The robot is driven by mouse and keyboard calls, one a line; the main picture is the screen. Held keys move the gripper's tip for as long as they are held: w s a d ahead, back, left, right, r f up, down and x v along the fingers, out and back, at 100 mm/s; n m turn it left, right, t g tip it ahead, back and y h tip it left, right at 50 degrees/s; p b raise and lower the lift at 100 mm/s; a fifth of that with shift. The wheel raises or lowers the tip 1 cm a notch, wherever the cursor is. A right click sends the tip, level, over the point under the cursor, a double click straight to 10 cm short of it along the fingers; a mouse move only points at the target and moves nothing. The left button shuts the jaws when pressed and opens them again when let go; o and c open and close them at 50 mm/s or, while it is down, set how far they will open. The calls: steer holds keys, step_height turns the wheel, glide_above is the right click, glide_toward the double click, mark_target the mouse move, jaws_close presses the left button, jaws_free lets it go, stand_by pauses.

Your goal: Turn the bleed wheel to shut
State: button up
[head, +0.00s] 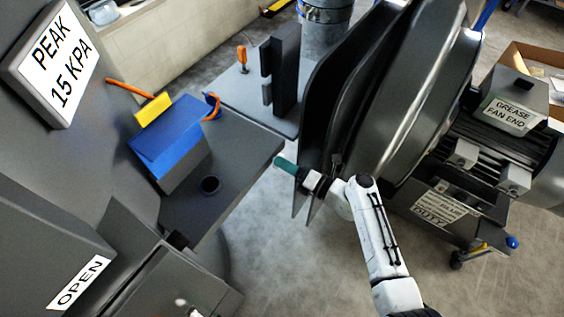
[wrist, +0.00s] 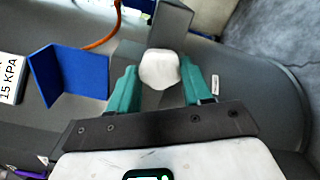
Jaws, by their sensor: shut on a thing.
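My gripper (head: 287,165) reaches left from the white arm, beside the right edge of a dark grey shelf in the head view. In the wrist view my gripper (wrist: 160,85) has its teal fingers shut on a rounded white piece (wrist: 160,68), one finger on each side. A grey block stands just beyond that piece. In the head view the held piece cannot be made out. I cannot tell whether it is the bleed wheel, and no wheel shows clearly. A grey panel carries an OPEN label (head: 79,283) at the lower left, with a small whitish part (head: 181,303) near it.
The big blower housing (head: 425,80) stands close to my arm. A motor (head: 510,135) is at the right. Open floor (head: 275,265) lies below.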

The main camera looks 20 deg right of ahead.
steer(key=shift+f, duration=0.1)
steer(key=m, duration=0.4)
steer(key=shift+m, duration=0.3)
steer(key=o, duration=1.1)
steer(key=shift+s, duration=0.1)
steer(key=v, duration=0.6)
